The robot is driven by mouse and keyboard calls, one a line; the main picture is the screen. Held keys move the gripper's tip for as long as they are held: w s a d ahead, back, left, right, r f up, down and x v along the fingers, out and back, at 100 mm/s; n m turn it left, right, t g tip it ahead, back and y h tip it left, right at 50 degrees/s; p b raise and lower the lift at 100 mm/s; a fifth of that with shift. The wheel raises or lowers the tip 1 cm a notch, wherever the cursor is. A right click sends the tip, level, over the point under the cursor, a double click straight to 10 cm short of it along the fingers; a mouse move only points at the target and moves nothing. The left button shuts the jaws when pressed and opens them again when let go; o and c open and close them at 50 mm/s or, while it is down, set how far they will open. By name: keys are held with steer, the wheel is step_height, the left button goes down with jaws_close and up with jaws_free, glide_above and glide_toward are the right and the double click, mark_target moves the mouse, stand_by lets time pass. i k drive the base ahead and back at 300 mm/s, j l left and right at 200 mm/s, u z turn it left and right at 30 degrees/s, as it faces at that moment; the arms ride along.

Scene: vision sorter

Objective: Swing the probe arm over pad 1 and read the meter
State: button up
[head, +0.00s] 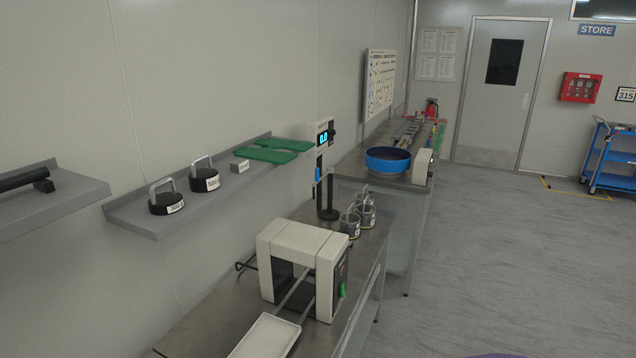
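I cannot make out which part is the probe arm, or a pad marked 1. Two or more small grey pots with wire handles (364,208) stand on the bench just right of the post. My gripper is not in view.
A white arch-shaped machine with a green switch (303,247) and a white tray (264,337) are on the near bench. A wall shelf (135,217) holds black handled weights (166,202) and green flat pieces (272,150). A blue bowl (387,160) stands farther back.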

mark_target(330, 170)
steer(key=i+u, duration=0.1)
steer(key=u, duration=0.85)
steer(key=i+l+u, duration=0.2)
steer(key=l+u, duration=0.3)
steer(key=l, duration=0.25)
steer(key=l+u, duration=0.45)
steer(key=l, duration=0.3)
steer(key=l+u, duration=0.5)
steer(key=l, duration=0.35)
steer(key=k+l, duration=0.1)
steer(key=l, duration=0.8)
steer(key=k+l, duration=0.15)
steer(key=l, duration=0.8)
steer(key=k+u, duration=0.05)
